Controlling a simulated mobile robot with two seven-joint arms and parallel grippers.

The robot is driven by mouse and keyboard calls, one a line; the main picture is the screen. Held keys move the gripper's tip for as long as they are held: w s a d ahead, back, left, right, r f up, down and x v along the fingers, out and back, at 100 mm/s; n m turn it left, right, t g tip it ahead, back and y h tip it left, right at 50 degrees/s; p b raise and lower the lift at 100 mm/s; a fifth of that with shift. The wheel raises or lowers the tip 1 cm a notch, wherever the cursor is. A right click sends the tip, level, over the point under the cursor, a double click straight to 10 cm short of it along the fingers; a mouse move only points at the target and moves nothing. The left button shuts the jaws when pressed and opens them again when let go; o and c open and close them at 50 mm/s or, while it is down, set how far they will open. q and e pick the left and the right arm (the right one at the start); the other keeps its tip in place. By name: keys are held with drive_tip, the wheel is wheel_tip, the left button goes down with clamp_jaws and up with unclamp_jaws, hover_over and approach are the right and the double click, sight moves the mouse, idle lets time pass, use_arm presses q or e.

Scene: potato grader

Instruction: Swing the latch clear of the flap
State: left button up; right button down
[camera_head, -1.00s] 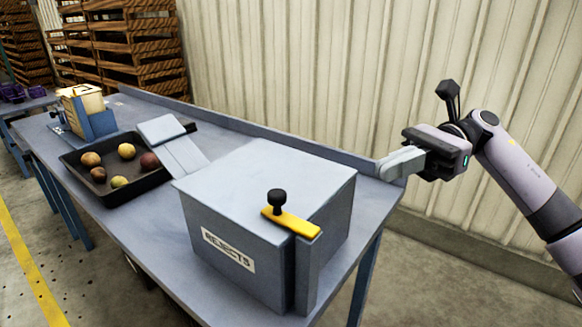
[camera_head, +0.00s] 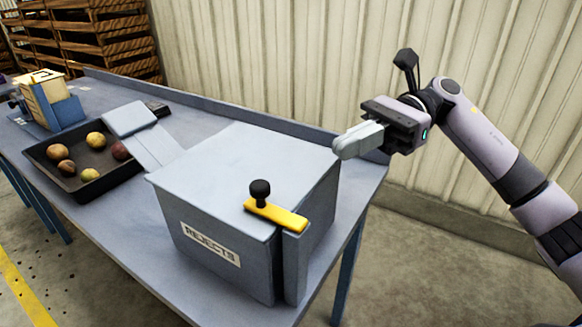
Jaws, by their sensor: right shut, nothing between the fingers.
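The yellow latch (camera_head: 277,214) with a black knob (camera_head: 260,190) lies across the top front right corner of the grey REJECTS box (camera_head: 215,238). One end rests over the lid (camera_head: 250,160) and the other over a narrow grey post (camera_head: 296,266) at the corner. The lid lies flat; I cannot tell which panel is the flap. My right gripper (camera_head: 345,147) is shut and empty. It is in the air at the box's far right, apart from the latch. My left gripper is not in view.
A black tray (camera_head: 66,183) with several potatoes sits on the grey table (camera_head: 130,236), left of the box. A sloped grey chute (camera_head: 150,143) stands between them. A corrugated wall (camera_head: 300,60) runs behind. The floor right of the table is clear.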

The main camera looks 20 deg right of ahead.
drive_tip(key=p+x, duration=0.2)
drive_tip(key=x, duration=0.7)
drive_tip(key=shift+a, duration=0.2)
drive_tip(key=shift+s+a, duration=0.1)
drive_tip(key=shift+a, duration=0.25)
drive_tip(key=shift+f, duration=0.1)
drive_tip(key=shift+a+b, duration=0.1)
drive_tip(key=shift+b, duration=0.25)
drive_tip(key=shift+n+g, duration=0.3)
drive_tip(key=shift+g, duration=0.1)
